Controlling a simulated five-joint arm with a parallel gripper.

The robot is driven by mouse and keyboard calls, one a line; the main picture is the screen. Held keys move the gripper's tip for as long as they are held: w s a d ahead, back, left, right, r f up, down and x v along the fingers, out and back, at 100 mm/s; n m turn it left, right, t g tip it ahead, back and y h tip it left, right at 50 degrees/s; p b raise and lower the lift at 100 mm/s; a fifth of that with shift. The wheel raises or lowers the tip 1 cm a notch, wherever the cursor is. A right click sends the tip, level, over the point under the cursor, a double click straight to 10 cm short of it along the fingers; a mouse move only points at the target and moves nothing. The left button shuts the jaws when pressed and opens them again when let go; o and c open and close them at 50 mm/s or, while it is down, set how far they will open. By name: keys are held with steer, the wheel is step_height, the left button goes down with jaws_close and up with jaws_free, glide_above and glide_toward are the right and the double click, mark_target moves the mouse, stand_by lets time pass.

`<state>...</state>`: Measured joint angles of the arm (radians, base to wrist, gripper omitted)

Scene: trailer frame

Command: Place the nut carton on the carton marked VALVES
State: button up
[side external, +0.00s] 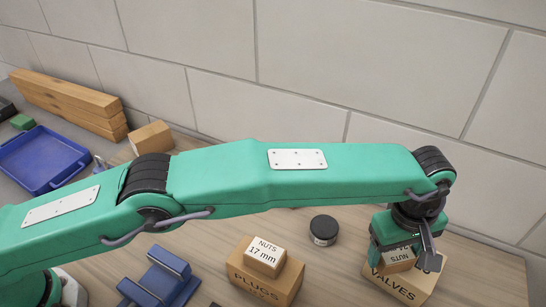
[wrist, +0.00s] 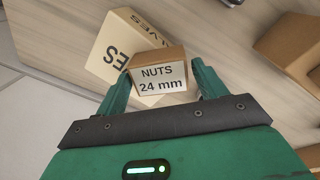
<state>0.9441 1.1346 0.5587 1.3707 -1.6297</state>
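A small brown nut carton with a white label, NUTS 24 mm (wrist: 160,78), is between my gripper's fingers. In the side view this carton (side external: 398,261) is over the top of the larger carton marked VALVES (side external: 401,287) and looks to rest on it. The VALVES carton also shows in the wrist view (wrist: 108,50), turned at an angle to the nut carton. My gripper (side external: 403,262) points down around the nut carton. In the wrist view its fingers (wrist: 162,72) stand either side, with a gap at the right finger, so it looks open.
A second nut carton, NUTS 17 mm (side external: 265,256), sits on the PLUGS carton (side external: 262,284). A dark round tin (side external: 324,230) stands behind. A blue holder (side external: 160,283), a blue tray (side external: 40,160) and wooden blocks (side external: 70,103) are to the left. A tiled wall runs along the back.

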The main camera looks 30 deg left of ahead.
mark_target(393, 252)
steer(key=shift+o, duration=0.8)
steer(key=shift+r, duration=0.1)
steer(key=shift+s+a+r, duration=0.1)
steer(key=shift+r, duration=1.8)
steer(key=shift+s+a+r, duration=0.1)
steer(key=shift+r, duration=1.75)
steer(key=shift+w+r, duration=0.1)
